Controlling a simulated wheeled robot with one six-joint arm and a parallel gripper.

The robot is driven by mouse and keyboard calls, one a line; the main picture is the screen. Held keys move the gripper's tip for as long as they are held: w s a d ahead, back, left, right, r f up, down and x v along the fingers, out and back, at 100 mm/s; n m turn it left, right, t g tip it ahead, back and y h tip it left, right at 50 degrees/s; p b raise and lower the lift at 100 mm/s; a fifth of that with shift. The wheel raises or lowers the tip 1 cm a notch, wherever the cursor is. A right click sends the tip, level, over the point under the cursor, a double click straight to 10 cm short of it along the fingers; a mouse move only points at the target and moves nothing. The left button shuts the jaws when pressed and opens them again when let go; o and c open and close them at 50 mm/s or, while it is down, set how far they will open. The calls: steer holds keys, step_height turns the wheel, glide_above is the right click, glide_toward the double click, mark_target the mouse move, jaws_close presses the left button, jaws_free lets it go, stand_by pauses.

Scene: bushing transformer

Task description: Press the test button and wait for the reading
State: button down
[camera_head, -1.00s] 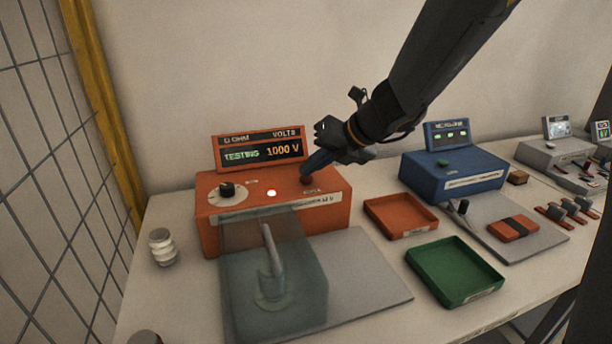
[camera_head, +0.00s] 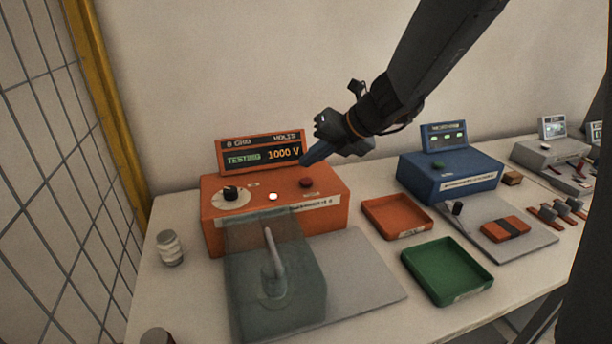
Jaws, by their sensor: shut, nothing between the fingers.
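The orange tester (camera_head: 325,219) stands on the bench at the left. Its display (camera_head: 262,151) reads "TESTING" in green and "1000 V" in orange. A dark red button (camera_head: 306,183) sits on its top at the right, with nothing touching it. A black knob (camera_head: 231,192) on a pale dial and a lit white lamp (camera_head: 273,197) are also on top. My gripper (camera_head: 306,161) is shut and empty, above and behind the red button, close to the display's right edge. A clear cover (camera_head: 250,300) stands in front of the tester over a grey bushing (camera_head: 273,262).
An orange tray (camera_head: 397,216) and a green tray (camera_head: 448,270) lie right of the tester. A blue instrument (camera_head: 450,178) stands beyond them. A ribbed white insulator (camera_head: 169,248) is at the left. A mesh fence (camera_head: 60,190) bounds the left side.

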mark_target(310, 182)
steer(key=shift+r+p, duration=1.5)
steer(key=shift+r, duration=0.1)
steer(key=shift+f, duration=0.1)
